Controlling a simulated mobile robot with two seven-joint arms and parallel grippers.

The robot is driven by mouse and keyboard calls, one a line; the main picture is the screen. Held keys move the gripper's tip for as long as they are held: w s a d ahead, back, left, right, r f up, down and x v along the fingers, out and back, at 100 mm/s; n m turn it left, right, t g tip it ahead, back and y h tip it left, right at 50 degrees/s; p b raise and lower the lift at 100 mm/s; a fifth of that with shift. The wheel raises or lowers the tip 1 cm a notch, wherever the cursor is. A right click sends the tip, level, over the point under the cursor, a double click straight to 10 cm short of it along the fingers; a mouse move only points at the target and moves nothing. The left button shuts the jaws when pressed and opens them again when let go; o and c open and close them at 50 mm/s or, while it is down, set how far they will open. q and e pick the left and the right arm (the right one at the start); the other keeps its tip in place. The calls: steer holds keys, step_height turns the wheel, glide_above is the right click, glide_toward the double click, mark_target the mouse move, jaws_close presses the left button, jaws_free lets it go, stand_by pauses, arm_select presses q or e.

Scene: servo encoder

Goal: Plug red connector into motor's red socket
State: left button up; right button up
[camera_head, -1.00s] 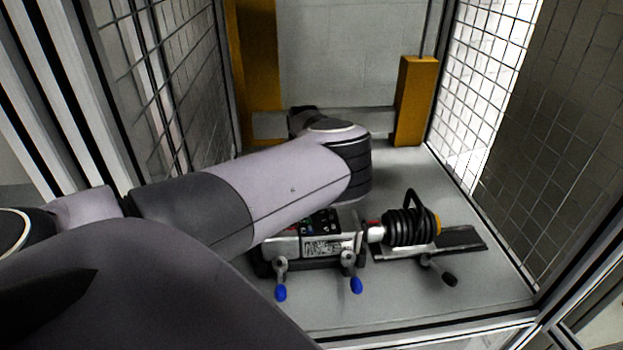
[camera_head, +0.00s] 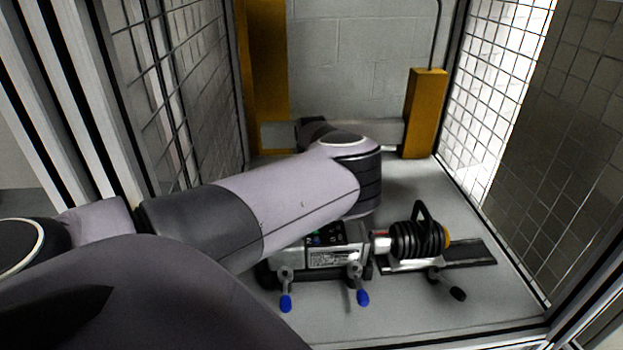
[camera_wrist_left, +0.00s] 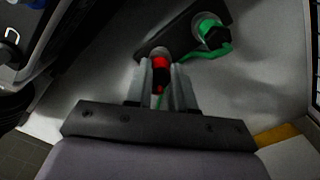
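In the left wrist view, the red connector (camera_wrist_left: 160,68) sits between the two fingers of my left gripper (camera_wrist_left: 161,76), which look closed on it. It is at the near end of a dark plate (camera_wrist_left: 158,43); I cannot tell whether it still touches the plate. In the head view my left arm hides this gripper and the connector. The motor seems to be the black ribbed body (camera_head: 415,240) with a handle, beside a silver unit (camera_head: 325,258) with blue-tipped levers. The red socket cannot be clearly made out. My right gripper is out of view.
A green connector (camera_wrist_left: 211,32) with a green cable (camera_wrist_left: 205,54) stands on the dark plate's far end. Mesh walls (camera_head: 500,100) enclose the grey table (camera_head: 420,305). A yellow post (camera_head: 424,115) stands at the back. The table's front right is clear.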

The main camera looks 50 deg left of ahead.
arm_select(q)
jaws_close()
steer(key=shift+r, duration=0.1)
steer(key=shift+r, duration=0.2)
steer(key=shift+r+p, duration=1.55)
steer(key=shift+r, duration=1.05)
steer(key=shift+s, duration=0.1)
